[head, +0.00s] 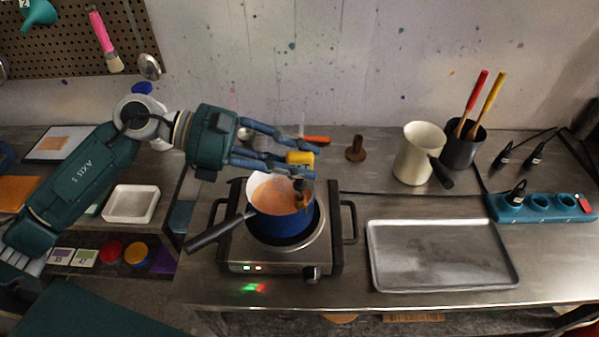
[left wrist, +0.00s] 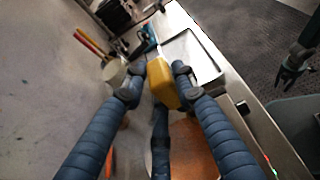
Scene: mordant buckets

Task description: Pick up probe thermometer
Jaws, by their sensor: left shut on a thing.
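The probe thermometer shows as a yellow block (head: 299,158), held at the fingertips of my left gripper (head: 298,150) above the pot on the hot plate. In the left wrist view the yellow body (left wrist: 161,82) sits between the blue fingers of my left gripper (left wrist: 157,80), which are shut on it. I cannot make out its probe. A dark piece hangs just below the yellow body over the pot; I cannot tell what it is. What looks like my right gripper (left wrist: 292,68) is small at the right of the left wrist view; its jaws are unclear.
A blue pot (head: 283,222) with orange liquid stands on the hot plate (head: 252,252), its handle pointing left. A metal tray (head: 440,282), cream jug (head: 415,155), dark tool holder (head: 462,148) and teal power strip (head: 540,208) are to the right. A brown wooden piece (head: 356,149) stands behind.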

